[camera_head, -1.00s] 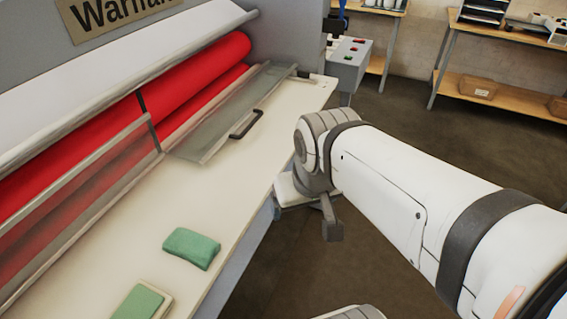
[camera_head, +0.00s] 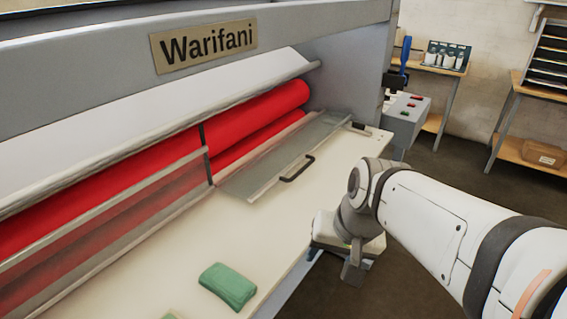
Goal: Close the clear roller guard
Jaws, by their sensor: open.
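The clear roller guard (camera_head: 262,160) is a see-through grey panel on the right part of the laminator. It lies folded down and outward, nearly flat over the cream table, in front of the red rollers (camera_head: 270,112). Its dark handle (camera_head: 297,168) is on the near edge. A second clear panel (camera_head: 110,210) stands upright before the rollers at left. My gripper (camera_head: 353,268) is at the end of the white arm, past the table's front edge, right of and below the handle and apart from it. It is open and empty; its fingers are partly hidden by the wrist.
A green block (camera_head: 228,286) lies on the cream table (camera_head: 215,235), with another partly visible at the bottom edge. A grey control box (camera_head: 405,115) with red and green buttons stands beyond the table's far end. Shelves (camera_head: 520,90) stand at back right. Floor beside the table is clear.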

